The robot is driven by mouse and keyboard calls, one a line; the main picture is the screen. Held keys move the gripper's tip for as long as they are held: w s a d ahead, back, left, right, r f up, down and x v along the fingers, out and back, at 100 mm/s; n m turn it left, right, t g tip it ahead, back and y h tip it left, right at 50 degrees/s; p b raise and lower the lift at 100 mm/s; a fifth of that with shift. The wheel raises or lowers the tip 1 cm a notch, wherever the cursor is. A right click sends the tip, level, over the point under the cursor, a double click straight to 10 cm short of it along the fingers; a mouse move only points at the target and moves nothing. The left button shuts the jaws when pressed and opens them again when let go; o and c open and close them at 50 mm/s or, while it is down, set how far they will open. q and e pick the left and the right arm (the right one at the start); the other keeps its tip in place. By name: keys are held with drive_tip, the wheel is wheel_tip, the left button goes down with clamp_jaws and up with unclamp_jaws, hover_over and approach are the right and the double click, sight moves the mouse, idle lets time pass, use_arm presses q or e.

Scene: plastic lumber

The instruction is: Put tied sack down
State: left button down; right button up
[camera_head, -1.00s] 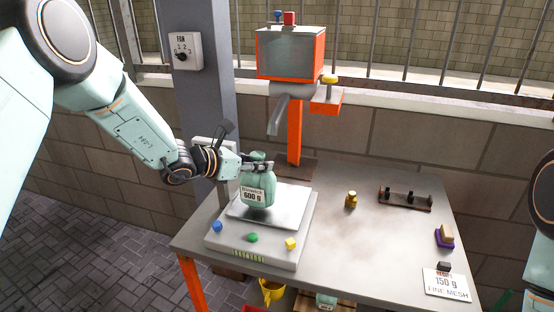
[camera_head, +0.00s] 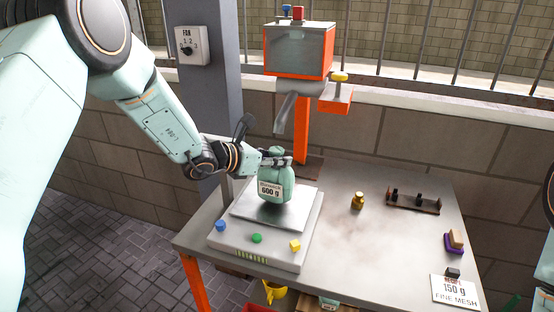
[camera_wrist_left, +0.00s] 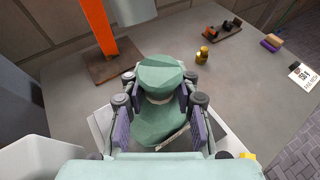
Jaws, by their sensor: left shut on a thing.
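The tied sack (camera_head: 277,186) is green with a white label reading 600 g. It is upright over the metal plate of the scale (camera_head: 247,210); I cannot tell whether its base touches the plate. My left gripper (camera_head: 274,158) is shut on the sack's neck, coming in from the left. In the left wrist view the sack (camera_wrist_left: 160,118) sits between the purple-padded fingers of the gripper (camera_wrist_left: 157,100). The scale's base has blue, green and yellow buttons. My right gripper is out of view.
An orange dispenser (camera_head: 299,50) with a grey spout stands behind the scale. A brass weight (camera_head: 357,201), a dark rack (camera_head: 413,203), a purple and tan block (camera_head: 455,241) and a 150 g sign (camera_head: 455,291) are on the table (camera_head: 370,255). The table's middle is mostly clear.

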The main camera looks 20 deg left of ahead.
use_arm(q)
drive_tip(key=shift+w+d+f, duration=0.1)
drive_tip(key=shift+w+f, duration=0.1)
drive_tip(key=shift+f, duration=0.05)
drive_tip(key=shift+w+f, duration=0.15)
drive_tip(key=shift+w, duration=0.05)
drive_tip(key=shift+a+f, duration=0.1)
drive_tip(key=shift+a, duration=0.15)
drive_tip(key=shift+s+a, duration=0.15)
drive_tip(key=shift+s+r, duration=0.25)
drive_tip(key=shift+s, duration=0.05)
drive_tip(key=shift+f+b, duration=0.1)
drive_tip(key=shift+b, duration=0.2)
drive_tip(key=c, duration=1.5)
unclamp_jaws()
drive_tip(key=shift+w+d+f, duration=0.1)
drive_tip(key=shift+d+f, duration=0.15)
drive_tip(key=o, duration=0.3)
drive_tip(key=shift+w, duration=0.2)
drive_tip(key=shift+o, duration=0.8)
drive_tip(key=shift+a, duration=0.15)
drive_tip(key=shift+o, duration=0.2)
drive_tip(key=shift+s+r, duration=0.1)
drive_tip(key=shift+s, duration=0.2)
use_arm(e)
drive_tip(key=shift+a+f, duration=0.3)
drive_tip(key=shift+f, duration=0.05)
